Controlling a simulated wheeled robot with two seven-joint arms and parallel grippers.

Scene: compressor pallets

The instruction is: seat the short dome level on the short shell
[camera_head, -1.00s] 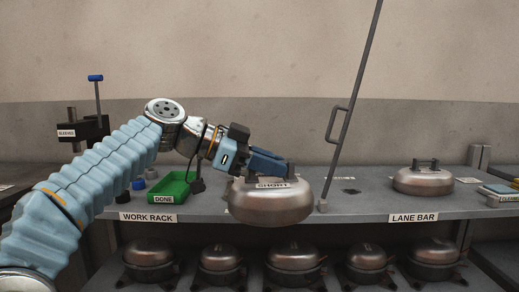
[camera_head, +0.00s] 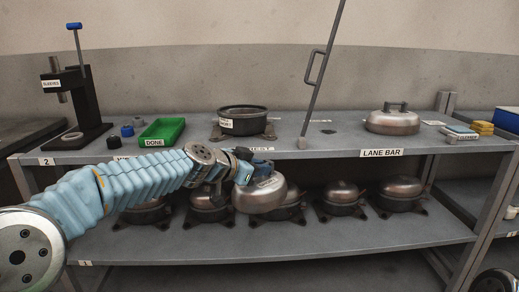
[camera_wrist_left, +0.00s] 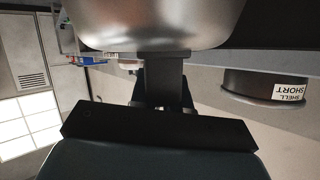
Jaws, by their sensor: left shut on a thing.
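The short dome (camera_head: 260,195) is a rounded metal cap. My left gripper (camera_head: 247,172) is shut on it and holds it in front of the rack, below the top shelf's edge in the head view. The wrist view also shows the dome (camera_wrist_left: 155,18) at the top, above my fingers (camera_wrist_left: 165,80); its exact tilt is hard to tell. The short shell (camera_head: 243,124) is a dark, open round pot standing on the top shelf, behind and apart from the dome. It shows with its SHELL SHORT label in the wrist view (camera_wrist_left: 265,92).
A second dome with a handle (camera_head: 392,121) sits on the top shelf by the LANE BAR label. A slanted grey bar (camera_head: 318,75) rises right of the shell. A green DONE tray (camera_head: 162,131) and a press (camera_head: 78,95) stand left. Several compressors (camera_head: 342,192) fill the lower shelf.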

